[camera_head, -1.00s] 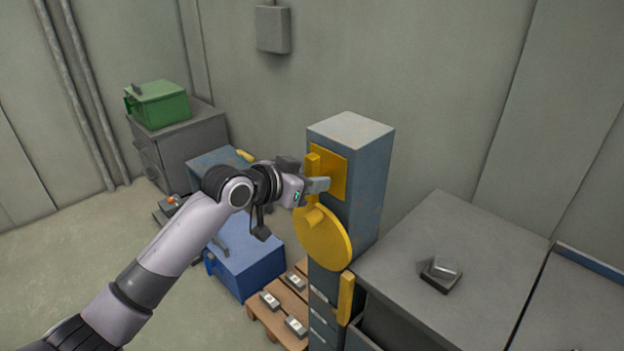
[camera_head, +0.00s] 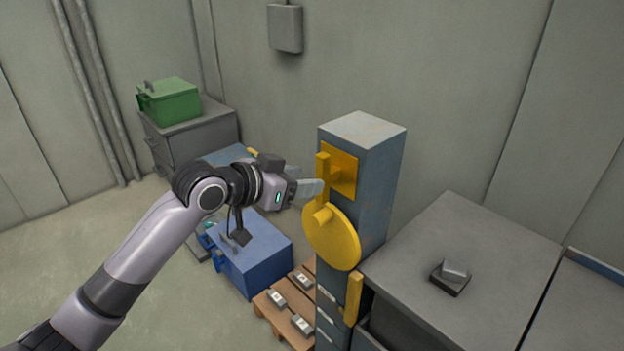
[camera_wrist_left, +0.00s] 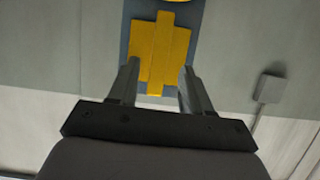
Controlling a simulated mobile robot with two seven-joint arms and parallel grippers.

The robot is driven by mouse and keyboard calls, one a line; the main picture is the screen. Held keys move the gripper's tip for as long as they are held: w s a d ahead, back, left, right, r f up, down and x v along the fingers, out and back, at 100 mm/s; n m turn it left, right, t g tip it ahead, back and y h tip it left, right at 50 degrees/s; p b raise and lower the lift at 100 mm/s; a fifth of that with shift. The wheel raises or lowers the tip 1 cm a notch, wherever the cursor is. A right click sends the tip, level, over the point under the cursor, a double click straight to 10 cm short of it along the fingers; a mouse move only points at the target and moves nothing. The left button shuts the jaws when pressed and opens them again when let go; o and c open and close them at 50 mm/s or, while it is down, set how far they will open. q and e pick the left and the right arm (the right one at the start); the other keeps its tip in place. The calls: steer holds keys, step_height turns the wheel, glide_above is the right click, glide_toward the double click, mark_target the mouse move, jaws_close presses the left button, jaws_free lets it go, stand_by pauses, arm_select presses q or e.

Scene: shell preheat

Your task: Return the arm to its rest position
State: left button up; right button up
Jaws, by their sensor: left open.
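My left arm (camera_head: 145,238) reaches in from the lower left of the head view. Its gripper (camera_head: 318,190) is open and empty, just left of the yellow upright handle (camera_head: 323,178) on the blue-grey column (camera_head: 377,190). In the left wrist view the two fingers (camera_wrist_left: 157,85) stand apart, one on each side of the lower end of the yellow handle (camera_wrist_left: 164,50). I cannot tell whether they touch it. My right gripper is not in view.
A round yellow disc (camera_head: 335,238) juts from the column below the handle. A blue box (camera_head: 252,262) and a pallet (camera_head: 268,310) with several small blocks are below. A grey cabinet (camera_head: 465,235) stands right, with a small block (camera_head: 453,275) on top. A green box (camera_head: 170,103) sits back left.

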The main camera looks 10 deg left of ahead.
arm_select(q)
steer(key=shift+s+a+r, duration=0.2)
steer(key=shift+s+a, duration=0.05)
steer(key=shift+s, duration=0.2)
steer(key=shift+f, duration=0.1)
steer(key=s+a+f+n+y+p, duration=0.1)
steer(key=s+f+n, duration=0.1)
steer(key=s+f, duration=0.5)
steer(key=s+f+n+y, duration=0.1)
steer(key=s+f, duration=0.2)
steer(key=f, duration=0.9)
steer(key=s+a+f+y, duration=0.1)
steer(key=s+f, duration=0.4)
steer(key=s, duration=0.3)
steer(key=s+a+f+n+y+p, duration=0.1)
steer(key=s+f, duration=0.3)
steer(key=s, duration=0.4)
steer(key=shift+s+a+f+g+y, duration=0.25)
steer(key=shift+a+f+g+y, duration=0.15)
steer(key=shift+a+y, duration=0.3)
steer(key=shift+o, duration=0.3)
